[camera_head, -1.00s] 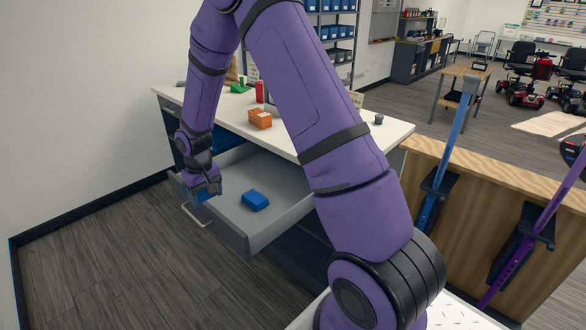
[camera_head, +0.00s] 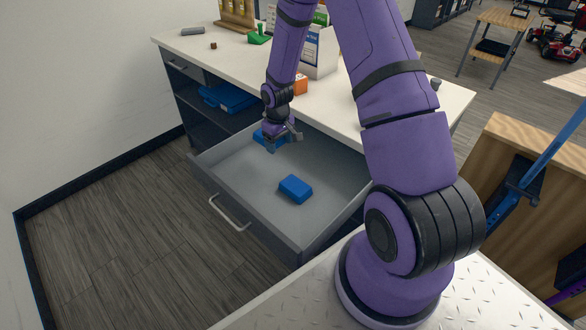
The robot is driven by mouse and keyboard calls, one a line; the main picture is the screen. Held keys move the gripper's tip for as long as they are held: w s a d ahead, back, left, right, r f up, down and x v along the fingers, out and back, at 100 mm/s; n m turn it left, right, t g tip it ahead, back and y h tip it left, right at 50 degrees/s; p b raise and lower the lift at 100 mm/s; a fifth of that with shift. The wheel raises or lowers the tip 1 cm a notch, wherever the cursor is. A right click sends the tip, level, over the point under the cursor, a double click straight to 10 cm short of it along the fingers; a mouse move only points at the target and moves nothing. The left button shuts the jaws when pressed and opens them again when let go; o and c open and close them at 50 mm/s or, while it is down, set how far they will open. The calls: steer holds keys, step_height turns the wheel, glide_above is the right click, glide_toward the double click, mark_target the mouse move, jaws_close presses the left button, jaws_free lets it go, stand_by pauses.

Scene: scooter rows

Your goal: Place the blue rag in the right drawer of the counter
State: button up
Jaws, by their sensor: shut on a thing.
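The open drawer (camera_head: 240,171) of the counter (camera_head: 190,47) is pulled out, with a grey floor and a bar handle (camera_head: 229,213). My gripper (camera_head: 279,142) is shut on a blue thing (camera_head: 268,139), probably the blue rag, over the rear part of this drawer. I cannot tell whether the held thing touches the drawer floor. A second blue thing, block-shaped (camera_head: 295,188), lies on the drawer floor, nearer the front and apart from my gripper. Part of the drawer's right side is hidden behind my arm.
A closed drawer (camera_head: 187,69) sits at the counter's left, above a shelf with blue cases (camera_head: 228,97). On the counter top are a green thing (camera_head: 259,35), an orange box (camera_head: 301,85) and a white display box (camera_head: 318,50). A wooden panel (camera_head: 500,170) stands at right.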

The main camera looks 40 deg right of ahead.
mark_target(281, 169)
step_height(281, 169, down, 9)
steer(key=shift+d+f, duration=0.1)
steer(key=shift+f, duration=0.1)
stand_by(0.3)
steer(key=o, duration=0.9)
steer(key=shift+f, duration=0.15)
